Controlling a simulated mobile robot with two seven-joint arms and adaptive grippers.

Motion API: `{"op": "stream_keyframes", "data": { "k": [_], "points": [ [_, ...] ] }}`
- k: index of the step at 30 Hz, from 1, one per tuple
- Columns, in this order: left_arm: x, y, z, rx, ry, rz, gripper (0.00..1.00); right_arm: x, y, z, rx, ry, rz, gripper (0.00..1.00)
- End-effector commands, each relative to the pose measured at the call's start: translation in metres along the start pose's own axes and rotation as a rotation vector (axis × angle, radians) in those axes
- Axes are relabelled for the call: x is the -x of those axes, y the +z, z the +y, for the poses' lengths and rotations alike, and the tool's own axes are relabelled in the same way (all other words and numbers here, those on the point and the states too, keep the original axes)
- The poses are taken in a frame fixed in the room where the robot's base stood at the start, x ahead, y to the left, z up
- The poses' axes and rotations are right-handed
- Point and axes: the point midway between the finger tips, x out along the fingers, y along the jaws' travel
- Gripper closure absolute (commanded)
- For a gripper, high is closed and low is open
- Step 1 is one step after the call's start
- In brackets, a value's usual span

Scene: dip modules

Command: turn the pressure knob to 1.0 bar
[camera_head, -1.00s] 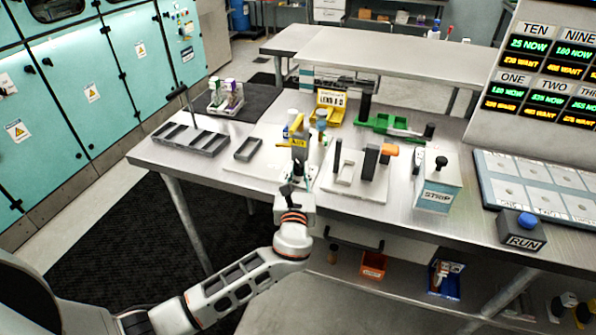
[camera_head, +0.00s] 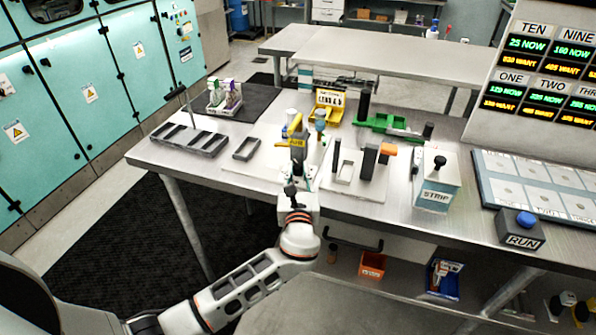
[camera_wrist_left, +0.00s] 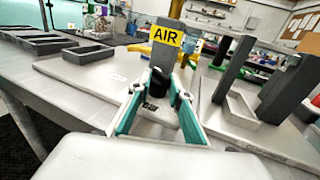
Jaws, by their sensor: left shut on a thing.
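A grey post with a yellow AIR label (camera_head: 297,142) stands on a pale plate near the front edge of the bench. The label also shows in the left wrist view (camera_wrist_left: 166,36). A black knob (camera_wrist_left: 159,82) sits low in front of the post, between my fingers. My left gripper (camera_head: 299,178) reaches it from the front. In the left wrist view, its teal-padded fingers (camera_wrist_left: 160,90) are shut on the knob from both sides. The knob's setting and any pressure reading cannot be made out. My right gripper is not in view.
A U-shaped grey holder (camera_head: 345,171) and dark upright blocks stand close to the right. The STRIP box (camera_head: 437,195) and RUN button box (camera_head: 521,230) are farther right. Dark trays (camera_head: 191,139) lie to the left. A yellow stand (camera_head: 328,105) is behind.

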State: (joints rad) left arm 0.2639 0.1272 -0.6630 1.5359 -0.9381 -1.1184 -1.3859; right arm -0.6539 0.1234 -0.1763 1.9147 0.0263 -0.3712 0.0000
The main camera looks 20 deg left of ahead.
Motion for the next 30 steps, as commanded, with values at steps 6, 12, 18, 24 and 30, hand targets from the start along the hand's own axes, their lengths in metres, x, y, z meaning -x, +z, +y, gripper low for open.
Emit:
{"op": "stream_keyframes", "data": {
  "k": [6,12,18,24,30],
  "points": [
    [-0.002,0.006,0.001,0.003,0.003,-0.009,1.0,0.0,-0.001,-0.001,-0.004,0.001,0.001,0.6],
    [-0.002,0.006,0.001,0.003,0.003,-0.009,0.71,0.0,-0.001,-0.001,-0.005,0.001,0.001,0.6],
    [-0.001,0.003,0.0,0.002,0.001,-0.005,0.71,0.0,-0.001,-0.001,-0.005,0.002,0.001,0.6],
    [0.004,0.002,0.0,0.001,0.0,-0.003,0.71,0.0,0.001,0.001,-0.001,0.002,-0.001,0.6],
    [0.034,0.0,0.0,0.004,-0.001,0.0,0.71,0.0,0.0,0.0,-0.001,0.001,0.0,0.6]
  ]
}}
